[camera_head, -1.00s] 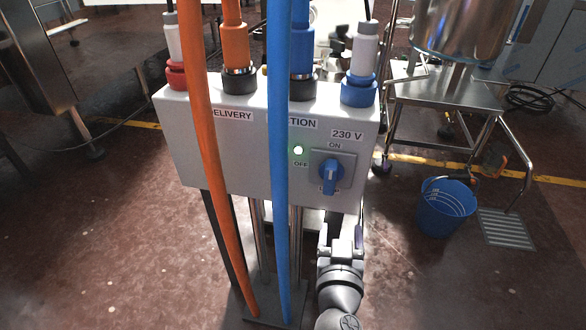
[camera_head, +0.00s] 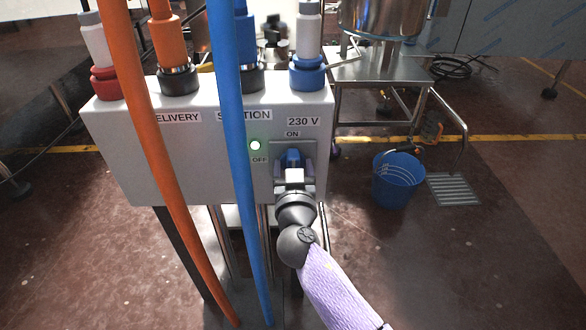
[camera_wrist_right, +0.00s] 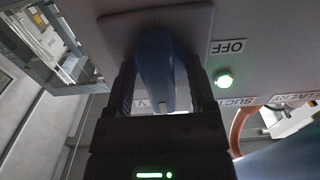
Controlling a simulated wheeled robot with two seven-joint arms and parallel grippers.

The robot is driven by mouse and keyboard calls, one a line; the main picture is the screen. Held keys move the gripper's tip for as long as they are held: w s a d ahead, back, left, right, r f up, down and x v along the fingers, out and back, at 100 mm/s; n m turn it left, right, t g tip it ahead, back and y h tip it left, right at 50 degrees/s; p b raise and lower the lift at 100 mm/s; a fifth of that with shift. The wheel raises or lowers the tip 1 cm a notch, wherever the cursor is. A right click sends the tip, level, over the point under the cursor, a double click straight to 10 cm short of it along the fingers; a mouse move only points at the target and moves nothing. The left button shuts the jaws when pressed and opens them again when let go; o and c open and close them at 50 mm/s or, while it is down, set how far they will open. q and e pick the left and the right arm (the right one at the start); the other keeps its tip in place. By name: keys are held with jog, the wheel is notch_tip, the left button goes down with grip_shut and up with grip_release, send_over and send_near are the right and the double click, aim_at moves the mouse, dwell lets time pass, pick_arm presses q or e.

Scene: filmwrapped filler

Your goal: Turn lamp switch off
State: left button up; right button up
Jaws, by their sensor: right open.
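The blue rotary switch (camera_head: 292,156) sits on the right part of the grey control box (camera_head: 185,150), between the ON and OFF labels. The green lamp (camera_head: 255,145) beside it is lit. My right gripper (camera_head: 293,170) is in front of the switch and hides its lower part. In the right wrist view the blue switch handle (camera_wrist_right: 156,70) lies between the two fingers of my right gripper (camera_wrist_right: 158,90), which are open around it. Whether they touch it I cannot tell. The lit lamp (camera_wrist_right: 224,80) also shows there. My left gripper is not in view.
An orange hose (camera_head: 150,150) and a blue hose (camera_head: 236,150) hang in front of the box, left of the switch. A blue bucket (camera_head: 397,180) and a floor grate (camera_head: 453,189) are to the right.

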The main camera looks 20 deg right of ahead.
grip_shut()
